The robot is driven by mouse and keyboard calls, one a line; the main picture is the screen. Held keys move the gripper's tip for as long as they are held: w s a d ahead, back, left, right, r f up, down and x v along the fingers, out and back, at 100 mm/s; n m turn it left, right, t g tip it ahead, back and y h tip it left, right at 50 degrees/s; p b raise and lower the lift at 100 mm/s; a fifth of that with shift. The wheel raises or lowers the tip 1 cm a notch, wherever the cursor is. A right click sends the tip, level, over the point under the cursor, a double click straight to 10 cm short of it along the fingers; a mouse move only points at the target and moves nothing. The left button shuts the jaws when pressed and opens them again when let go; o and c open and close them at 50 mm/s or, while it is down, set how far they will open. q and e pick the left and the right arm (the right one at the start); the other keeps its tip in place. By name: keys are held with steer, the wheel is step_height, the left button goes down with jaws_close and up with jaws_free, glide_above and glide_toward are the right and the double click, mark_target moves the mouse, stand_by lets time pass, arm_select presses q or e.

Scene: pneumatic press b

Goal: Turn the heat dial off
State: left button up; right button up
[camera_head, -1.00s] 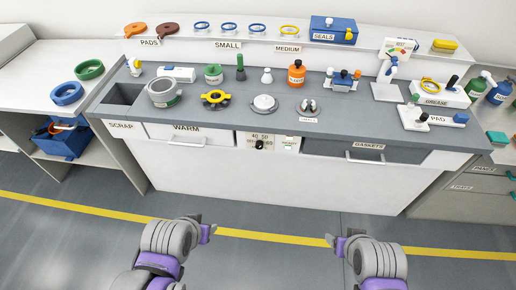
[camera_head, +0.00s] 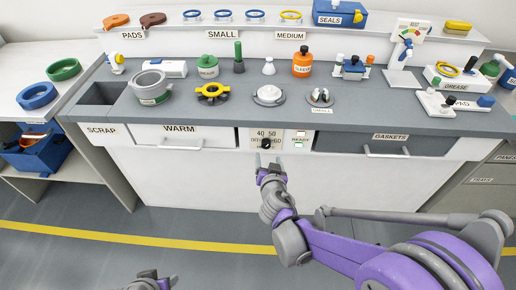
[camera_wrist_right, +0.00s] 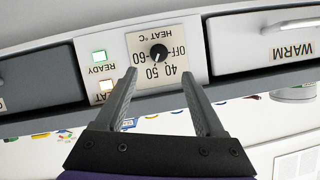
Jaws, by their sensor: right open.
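The heat dial (camera_head: 266,144) is a small black knob on a pale panel in the bench front, between the WARM drawer and the GASKETS drawer. In the right wrist view the dial (camera_wrist_right: 158,52) shows with OFF, 40, 50 and 60 printed around it; I cannot tell its pointer's setting for sure. My right gripper (camera_head: 268,158) is open and empty, just below and in front of the dial. In the wrist view its two fingertips (camera_wrist_right: 159,78) stand apart, with the dial beyond the gap, apparently untouched. My left gripper (camera_head: 150,278) shows only partly at the bottom edge.
The WARM drawer (camera_head: 185,137) and GASKETS drawer (camera_head: 375,145) flank the panel. The bench top above holds several parts. The floor in front is clear.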

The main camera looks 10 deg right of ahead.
mark_target(266, 146)
steer(key=b+x, duration=0.1)
steer(key=x, duration=0.8)
steer(key=shift+w+d+f+b, duration=0.1)
steer(key=shift+w+d+b, duration=0.05)
steer(key=shift+w+b, duration=0.25)
jaws_close()
